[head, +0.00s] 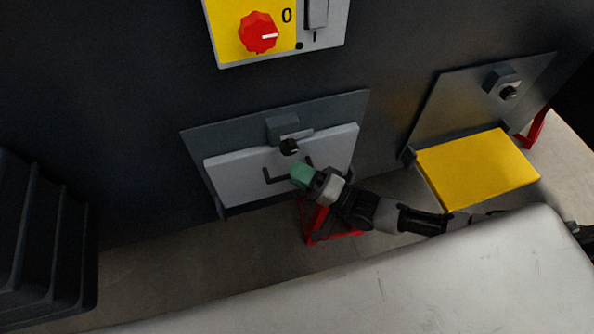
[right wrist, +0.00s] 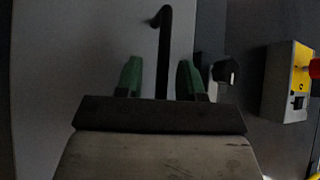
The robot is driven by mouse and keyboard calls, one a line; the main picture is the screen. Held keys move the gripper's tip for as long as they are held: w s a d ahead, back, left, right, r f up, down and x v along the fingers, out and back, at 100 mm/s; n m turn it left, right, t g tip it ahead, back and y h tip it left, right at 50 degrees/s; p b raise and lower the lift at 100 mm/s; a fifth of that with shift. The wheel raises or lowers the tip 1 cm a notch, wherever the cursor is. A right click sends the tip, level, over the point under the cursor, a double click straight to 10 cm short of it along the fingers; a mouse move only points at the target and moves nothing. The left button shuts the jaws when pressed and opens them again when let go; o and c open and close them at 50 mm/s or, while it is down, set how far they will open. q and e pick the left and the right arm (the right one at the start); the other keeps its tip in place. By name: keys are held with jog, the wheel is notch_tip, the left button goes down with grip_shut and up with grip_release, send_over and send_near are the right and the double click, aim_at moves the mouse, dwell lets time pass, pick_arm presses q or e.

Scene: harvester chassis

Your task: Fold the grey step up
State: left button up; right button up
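The grey step (head: 230,178) stands steeply raised, close to its dark backing plate (head: 345,108). Whether it touches the plate is unclear. A latch block (head: 282,127) with a black knob (head: 289,147) is at the step's top edge; the knob also shows in the right wrist view (right wrist: 228,72). A dark bar handle (head: 272,178) sticks out from the step's face. My right gripper (head: 301,174) is at this handle. In the right wrist view its green fingers (right wrist: 160,78) stand apart, with the handle (right wrist: 165,45) between them and gaps on both sides. My left gripper is not in view.
A yellow step (head: 478,168) is folded down at the right, below its own plate and latch (head: 502,80). A control panel with a red dial (head: 258,33) is above. Red supports (head: 325,225) are behind my right arm. Dark ribbed parts (head: 45,240) stand at the left.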

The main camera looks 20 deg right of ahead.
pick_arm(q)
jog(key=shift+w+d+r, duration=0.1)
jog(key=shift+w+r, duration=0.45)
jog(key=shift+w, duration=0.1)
pick_arm(e)
jog(key=v, duration=1)
jog(key=shift+s+d+r, duration=0.1)
jog(key=shift+s, duration=0.05)
